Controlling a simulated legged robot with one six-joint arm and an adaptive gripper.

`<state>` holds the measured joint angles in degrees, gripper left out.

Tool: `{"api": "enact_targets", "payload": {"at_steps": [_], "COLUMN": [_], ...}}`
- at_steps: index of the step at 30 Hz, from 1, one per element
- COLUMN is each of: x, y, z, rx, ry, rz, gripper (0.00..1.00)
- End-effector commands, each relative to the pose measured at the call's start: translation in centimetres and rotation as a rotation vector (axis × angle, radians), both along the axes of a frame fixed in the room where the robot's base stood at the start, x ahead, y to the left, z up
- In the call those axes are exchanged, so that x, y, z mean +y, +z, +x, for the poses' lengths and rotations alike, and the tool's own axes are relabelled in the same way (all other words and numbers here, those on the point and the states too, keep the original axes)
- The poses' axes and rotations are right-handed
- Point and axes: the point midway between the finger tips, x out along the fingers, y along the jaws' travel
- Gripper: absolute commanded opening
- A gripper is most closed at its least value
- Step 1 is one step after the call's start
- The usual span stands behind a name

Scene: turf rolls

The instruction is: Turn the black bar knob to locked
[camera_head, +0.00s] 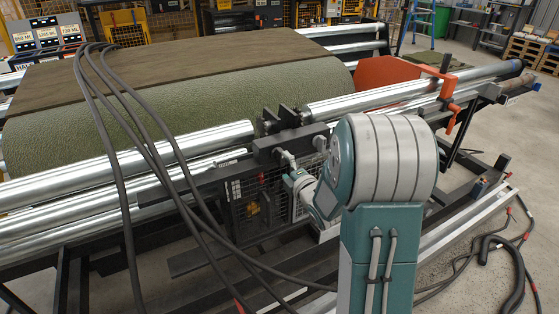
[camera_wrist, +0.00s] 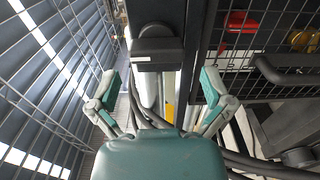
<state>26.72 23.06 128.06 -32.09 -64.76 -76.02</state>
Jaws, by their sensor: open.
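The black bar knob (camera_wrist: 157,47) shows in the wrist view at upper centre, on a dark upright panel. The fingers are apart from the knob and nothing is between the pads. In the head view my gripper (camera_head: 287,158) is small, beside the machine frame. I cannot make out the knob there, nor any locked marking.
A mesh guard (camera_wrist: 272,45) with a black handle (camera_wrist: 290,75) stands right of the knob. Dark hoses (camera_wrist: 262,168) run at lower right. In the head view, steel rollers (camera_head: 130,160) and a green turf roll (camera_head: 200,105) lie behind, with black cables (camera_head: 125,190) crossing at left.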

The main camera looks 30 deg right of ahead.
Motion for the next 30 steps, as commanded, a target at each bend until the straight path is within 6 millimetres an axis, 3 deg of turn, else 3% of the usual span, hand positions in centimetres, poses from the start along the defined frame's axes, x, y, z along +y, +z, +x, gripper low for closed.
{"api": "enact_targets", "payload": {"at_steps": [6, 12, 30], "x": [-0.2, -0.2, -0.2], "y": [-0.1, -0.1, -0.2], "z": [-4.7, -7.4, -7.9], "rx": [0.002, 0.002, 0.003], "ry": [-0.003, -0.001, 0.001], "rz": [0.001, 0.0, 0.001], "gripper": [1.0, 1.0, 1.0]}}
